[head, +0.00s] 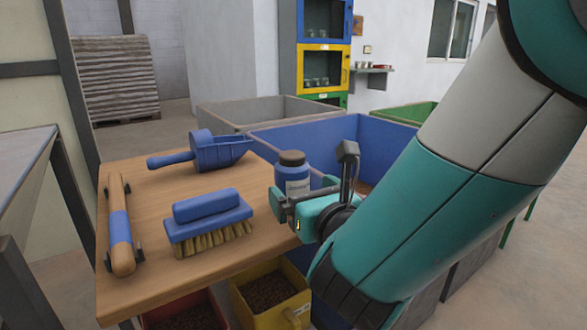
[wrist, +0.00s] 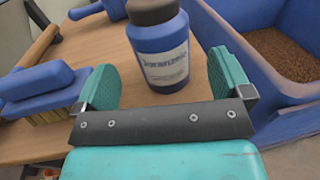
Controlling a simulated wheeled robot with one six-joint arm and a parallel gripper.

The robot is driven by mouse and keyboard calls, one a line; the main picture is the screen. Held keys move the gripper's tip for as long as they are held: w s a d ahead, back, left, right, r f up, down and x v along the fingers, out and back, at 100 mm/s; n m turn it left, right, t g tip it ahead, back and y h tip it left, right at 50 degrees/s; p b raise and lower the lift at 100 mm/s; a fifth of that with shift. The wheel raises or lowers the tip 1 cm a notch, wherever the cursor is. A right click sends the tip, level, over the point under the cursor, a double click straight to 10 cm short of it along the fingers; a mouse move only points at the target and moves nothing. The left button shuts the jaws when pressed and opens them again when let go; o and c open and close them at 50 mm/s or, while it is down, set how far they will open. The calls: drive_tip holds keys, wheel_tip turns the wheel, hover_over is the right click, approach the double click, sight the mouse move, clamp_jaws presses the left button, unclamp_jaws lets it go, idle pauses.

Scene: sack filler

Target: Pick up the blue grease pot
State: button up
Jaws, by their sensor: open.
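The blue grease pot (head: 292,178) stands upright near the right edge of the wooden table, with a dark lid and a pale label. In the wrist view the pot (wrist: 160,48) is just beyond my gripper, roughly midway between the two teal finger pads. My gripper (head: 311,191) is open and empty, at the table's right edge; the wrist view shows its fingers apart (wrist: 166,80). The pot's base shows in the wrist view, ahead of the dark bar between the fingers.
A blue brush (head: 208,219) lies left of the pot, with a blue scoop (head: 206,152) behind it and a blue-banded wooden roller (head: 119,225) at the left. A blue bin (head: 345,132) stands close behind and right of the table. A yellow bin (head: 268,309) is below the front edge.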

sight(300, 183)
drive_tip(key=p+x, duration=0.3)
drive_tip(key=x, duration=0.1)
drive_tip(key=shift+w+d+r+p, duration=0.1)
drive_tip(key=shift+r+p, duration=0.25)
drive_tip(key=shift+w+a+f+p, duration=0.25)
drive_tip(key=shift+w+a+p, duration=0.05)
drive_tip(key=shift+w, duration=0.25)
drive_tip(key=shift+c, duration=0.5)
drive_tip(key=c, duration=1.1)
